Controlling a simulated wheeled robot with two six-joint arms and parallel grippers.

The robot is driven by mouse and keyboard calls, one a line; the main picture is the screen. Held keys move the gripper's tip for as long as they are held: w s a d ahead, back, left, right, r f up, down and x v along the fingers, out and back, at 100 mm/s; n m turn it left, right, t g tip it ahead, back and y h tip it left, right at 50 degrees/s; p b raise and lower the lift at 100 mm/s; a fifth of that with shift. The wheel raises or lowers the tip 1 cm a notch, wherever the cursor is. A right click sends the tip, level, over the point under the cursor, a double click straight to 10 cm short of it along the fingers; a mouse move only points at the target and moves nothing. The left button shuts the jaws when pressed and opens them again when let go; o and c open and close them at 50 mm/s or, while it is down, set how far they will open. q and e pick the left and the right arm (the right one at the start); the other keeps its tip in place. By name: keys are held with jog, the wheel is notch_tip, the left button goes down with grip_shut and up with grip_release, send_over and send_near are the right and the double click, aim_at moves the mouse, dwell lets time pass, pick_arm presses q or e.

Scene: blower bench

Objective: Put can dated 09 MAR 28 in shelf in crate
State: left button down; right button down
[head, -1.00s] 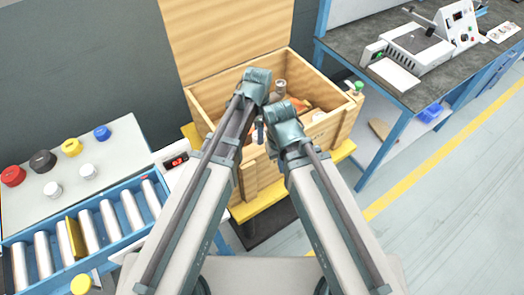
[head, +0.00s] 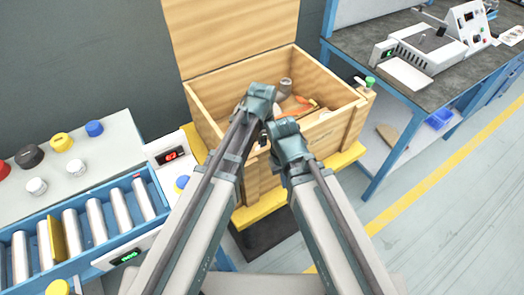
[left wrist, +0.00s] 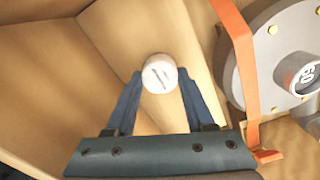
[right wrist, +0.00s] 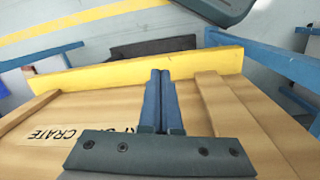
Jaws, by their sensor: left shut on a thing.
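The wooden crate (head: 345,117) stands open, its lid raised at the back. In the left wrist view, my left gripper (left wrist: 160,85) is over the crate's inside and shut on a small white round-topped can (left wrist: 159,72).
Inside the crate are a grey round part marked 60 (left wrist: 297,70) and an orange strip (left wrist: 240,75). At left are a roller rack (head: 97,222) and a panel with coloured knobs (head: 75,168). A blue-framed bench (head: 430,80) stands right. Floor lies open at lower right.

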pick_arm(q)
jog(key=shift+f, duration=0.15)
jog(key=shift+c, duration=1.3)
grip_release()
notch_tip(320, 180, up, 12)
jog(key=p, duration=1.2)
jog(key=shift+r, duration=0.2)
